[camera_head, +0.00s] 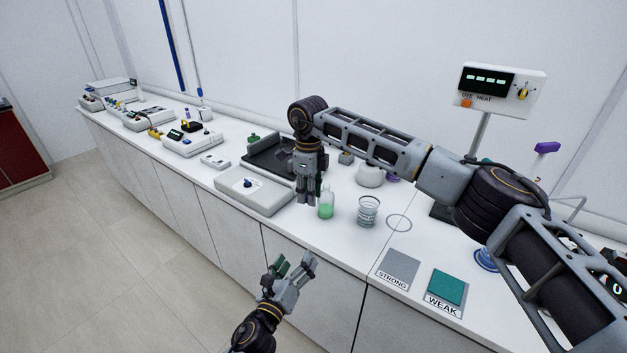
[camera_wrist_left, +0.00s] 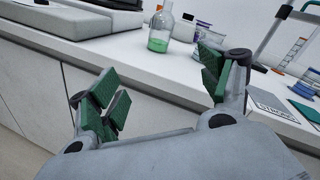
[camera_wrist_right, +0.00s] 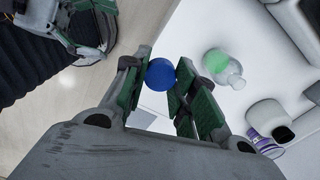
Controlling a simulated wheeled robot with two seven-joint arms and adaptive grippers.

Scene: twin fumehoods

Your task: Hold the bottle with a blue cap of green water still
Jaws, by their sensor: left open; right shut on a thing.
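The bottle of green water (camera_head: 326,206) stands upright on the bench near its front edge, its neck uncapped as far as I can see. It also shows in the left wrist view (camera_wrist_left: 160,32) and the right wrist view (camera_wrist_right: 218,62). My right gripper (camera_head: 308,196) points down just left of the bottle, shut on a round blue cap (camera_wrist_right: 160,74). My left gripper (camera_head: 290,263) is open and empty, in front of the bench edge and below bench height or near it. In the left wrist view its fingers (camera_wrist_left: 162,92) are spread, with the bottle beyond them.
A glass beaker (camera_head: 368,211) stands right of the bottle, near a ring mark (camera_head: 399,223). A flat grey device (camera_head: 262,198) lies to the left. Grey STRONG (camera_head: 400,266) and teal WEAK (camera_head: 448,287) pads lie at right. A white round vessel (camera_head: 370,175) stands behind.

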